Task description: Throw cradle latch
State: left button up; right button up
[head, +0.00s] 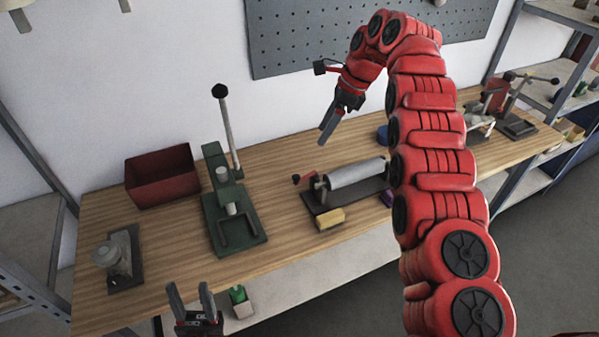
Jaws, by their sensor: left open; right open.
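A cradle with a dark base (322,203) stands on the wooden bench right of centre and holds a silver cylinder (356,173). A small red knob (297,180) shows at the cradle's left end; it looks like part of the latch, but is too small to tell its position. My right arm hides the cradle's right end. My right gripper (325,136) is open and empty, above and behind the cradle, pointing down and apart from it. My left gripper (188,287) is open and empty at the bench's front edge, far left of the cradle.
A green lever press (222,205) with an upright black-knobbed handle stands left of the cradle. A red bin (163,178) and a small clamp device (118,262) are further left. A yellow block (329,218) lies before the cradle. The bench top (288,245) between press and cradle is clear.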

aim_at(297, 176)
jog(key=p+x, duration=0.4)
jog(key=x, duration=1.1)
jog(key=shift+w+a+f+p, duration=0.1)
jog(key=shift+a+f+p, duration=0.1)
jog(key=shift+p, duration=0.1)
jog(key=shift+w+f, duration=0.1)
jog(key=shift+f, duration=0.35)
grip_shut()
dwell(0.3)
